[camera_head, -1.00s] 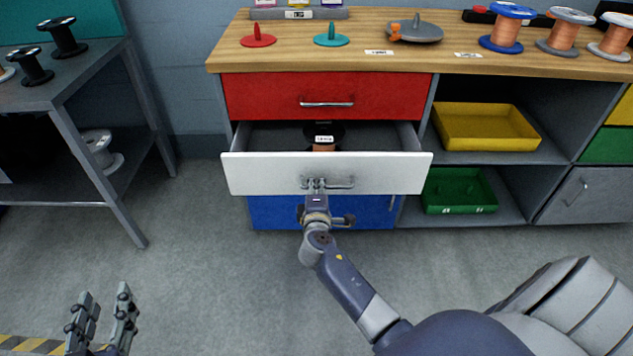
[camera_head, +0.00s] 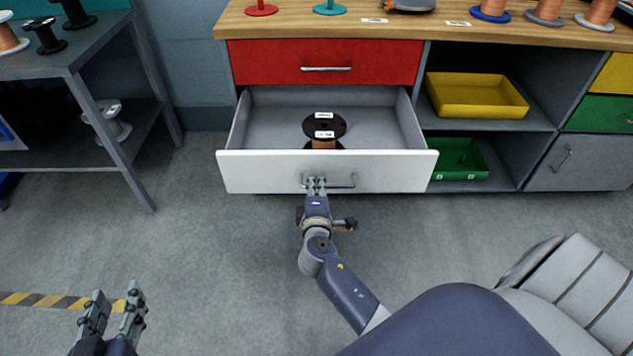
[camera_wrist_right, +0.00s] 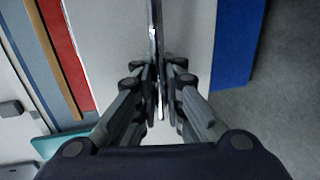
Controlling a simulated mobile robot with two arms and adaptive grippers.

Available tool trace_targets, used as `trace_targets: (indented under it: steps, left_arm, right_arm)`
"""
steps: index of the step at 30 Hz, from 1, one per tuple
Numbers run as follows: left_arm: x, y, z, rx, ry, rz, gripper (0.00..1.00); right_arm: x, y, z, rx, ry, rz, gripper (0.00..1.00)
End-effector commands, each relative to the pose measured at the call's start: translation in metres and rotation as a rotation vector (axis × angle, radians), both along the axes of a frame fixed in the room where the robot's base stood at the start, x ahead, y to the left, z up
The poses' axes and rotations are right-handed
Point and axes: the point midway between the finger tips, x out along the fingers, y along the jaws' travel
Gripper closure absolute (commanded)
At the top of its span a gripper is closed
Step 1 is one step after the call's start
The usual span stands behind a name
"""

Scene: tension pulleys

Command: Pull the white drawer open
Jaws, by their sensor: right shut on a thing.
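The white drawer (camera_head: 250,172) is pulled well out below the red drawer in the head view, with its inside showing. A black-topped spool (camera_head: 324,125) with copper wire and a white label stands inside it. My right gripper (camera_head: 316,184) is shut on the drawer's metal handle (camera_head: 343,182), near the handle's left part. In the right wrist view the fingers (camera_wrist_right: 160,85) close on the handle bar in front of the white drawer face (camera_wrist_right: 190,30). My left gripper (camera_head: 113,312) is open and empty above the floor at the lower left.
The red drawer (camera_head: 270,62) above is closed. Yellow (camera_head: 470,92) and green (camera_head: 455,160) bins sit on shelves to the right. A grey side table (camera_head: 90,45) with spools stands at the left. Floor in front is clear.

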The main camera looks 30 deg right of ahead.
Motion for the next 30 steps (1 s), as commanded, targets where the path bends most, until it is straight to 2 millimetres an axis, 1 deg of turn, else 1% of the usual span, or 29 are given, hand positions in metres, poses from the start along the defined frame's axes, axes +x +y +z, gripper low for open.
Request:
trace_targets:
  steps: [8,9,11,20,23,26,30]
  left_arm:
    - [0.000,0.000,0.000,-0.003,0.000,0.002,0.60]
    - [0.000,0.000,0.000,-0.003,-0.001,0.002,0.60]
    - [0.000,0.000,0.000,-0.004,-0.001,0.002,0.60]
    - [-0.001,0.000,0.000,-0.004,-0.001,0.002,0.60]
    - [-0.001,0.000,0.001,-0.003,-0.002,0.002,0.60]
    - [0.000,0.000,0.001,-0.003,-0.003,0.002,0.60]
    - [0.000,0.000,0.001,-0.002,-0.004,0.002,0.60]
  right_arm:
    - [0.000,0.000,0.001,-0.001,-0.003,0.000,1.00]
    - [0.000,0.000,0.001,-0.001,-0.003,0.000,0.84]
    - [0.000,0.000,0.001,0.000,-0.002,0.000,0.71]
    - [0.000,0.000,0.000,-0.001,-0.001,0.000,0.71]
    - [-0.003,0.002,0.001,0.000,0.000,0.001,0.71]
    - [-0.013,0.008,0.002,0.000,0.000,0.002,0.71]
    - [-0.036,0.022,0.007,0.003,0.001,0.001,0.71]
